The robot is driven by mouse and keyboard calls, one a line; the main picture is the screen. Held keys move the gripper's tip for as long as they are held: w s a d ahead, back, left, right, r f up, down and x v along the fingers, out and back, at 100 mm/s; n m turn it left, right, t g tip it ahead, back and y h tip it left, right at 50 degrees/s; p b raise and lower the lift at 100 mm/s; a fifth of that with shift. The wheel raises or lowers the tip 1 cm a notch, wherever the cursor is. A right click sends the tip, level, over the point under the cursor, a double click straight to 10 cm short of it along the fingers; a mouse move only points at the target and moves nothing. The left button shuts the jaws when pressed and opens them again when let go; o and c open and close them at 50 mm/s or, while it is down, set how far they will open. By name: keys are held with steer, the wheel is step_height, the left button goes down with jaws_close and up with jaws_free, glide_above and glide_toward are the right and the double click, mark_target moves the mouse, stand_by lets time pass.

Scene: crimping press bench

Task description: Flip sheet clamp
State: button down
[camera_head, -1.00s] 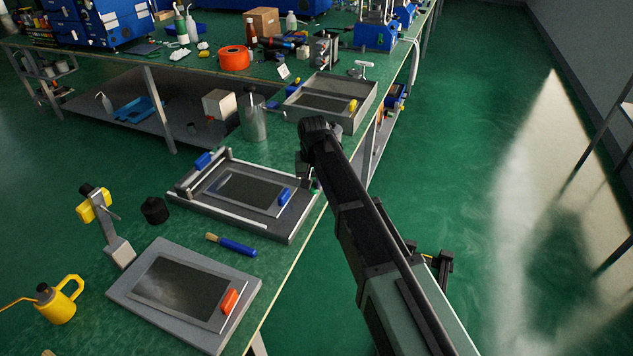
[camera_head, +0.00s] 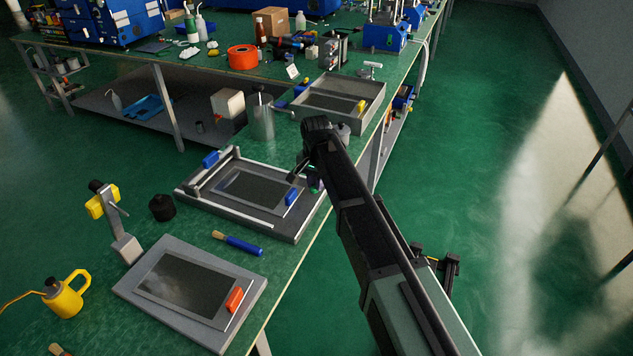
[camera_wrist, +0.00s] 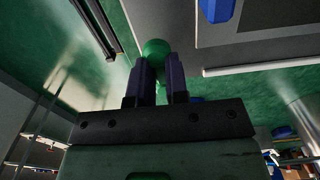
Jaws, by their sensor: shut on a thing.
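My gripper (camera_wrist: 158,68) is shut on a round green knob (camera_wrist: 156,47) in the wrist view, with a dark finger on each side of it. In the head view a bit of the green knob (camera_head: 315,184) shows at the right edge of the middle grey fixture (camera_head: 279,231), mostly hidden behind my arm. That fixture holds a dark sheet (camera_head: 250,188) and has a blue block (camera_head: 291,198) on its right side and another blue block (camera_head: 211,159) at the back left. How the knob joins the fixture is hidden.
A grey plate with a red block (camera_head: 235,300) lies in front, and a grey tray (camera_head: 345,117) with a yellow block stands behind. The floor to the right is clear.

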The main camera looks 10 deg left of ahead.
steer(key=c, duration=1.1)
jaws_free()
step_height(320, 180, up, 11)
steer(key=p, duration=1.1)
steer(key=shift+f, duration=0.1)
